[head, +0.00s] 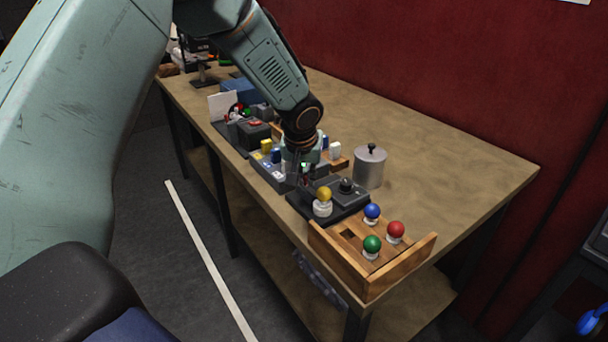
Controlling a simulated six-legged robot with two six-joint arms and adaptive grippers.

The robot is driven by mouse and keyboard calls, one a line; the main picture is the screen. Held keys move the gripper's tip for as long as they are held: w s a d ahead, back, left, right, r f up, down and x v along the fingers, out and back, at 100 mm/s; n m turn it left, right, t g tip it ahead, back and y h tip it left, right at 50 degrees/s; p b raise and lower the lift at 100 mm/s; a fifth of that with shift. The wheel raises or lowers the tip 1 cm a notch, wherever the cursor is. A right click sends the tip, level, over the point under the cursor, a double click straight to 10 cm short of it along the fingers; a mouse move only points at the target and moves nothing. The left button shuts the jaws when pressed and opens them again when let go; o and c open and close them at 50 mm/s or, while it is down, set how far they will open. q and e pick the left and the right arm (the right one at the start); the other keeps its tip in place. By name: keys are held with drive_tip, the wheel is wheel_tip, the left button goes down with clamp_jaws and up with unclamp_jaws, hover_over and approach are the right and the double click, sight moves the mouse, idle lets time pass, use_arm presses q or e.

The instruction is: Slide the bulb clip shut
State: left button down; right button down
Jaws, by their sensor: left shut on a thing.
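A dark base plate (352,211) lies near the front of the table. A yellow bulb (323,194) stands on it in a white socket (322,209). A dark block with a black knob (346,186) is on the same plate, right of the bulb. My left gripper (303,183) points down at the plate's back left edge, just behind the yellow bulb. It is shut on a small part there; the part is mostly hidden by the fingers, and I cannot tell whether it is the clip. My right gripper is not in view.
A wooden tray (325,249) at the front holds blue (372,211), red (396,229) and green (372,244) bulbs. A grey lidded canister (369,168) stands right of the plate. Several button boxes (255,134) crowd behind my gripper. The table's right side (440,170) is clear.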

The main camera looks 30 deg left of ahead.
use_arm(q)
drive_tip(key=shift+s+d+b, duration=0.2)
drive_tip(key=shift+d+b, duration=0.2)
drive_tip(key=shift+d, duration=0.15)
drive_tip(key=c, duration=1.7)
unclamp_jaws()
drive_tip(key=shift+s, duration=0.1)
drive_tip(key=shift+c, duration=0.2)
drive_tip(key=o, duration=0.3)
drive_tip(key=shift+s+d+r, duration=0.1)
drive_tip(key=shift+d+r, duration=0.1)
drive_tip(key=shift+d, duration=0.05)
drive_tip(key=shift+o, duration=0.2)
drive_tip(key=shift+a+f, duration=0.1)
drive_tip(key=shift+a, duration=0.15)
drive_tip(key=v, duration=1.2)
drive_tip(key=shift+f, duration=0.1)
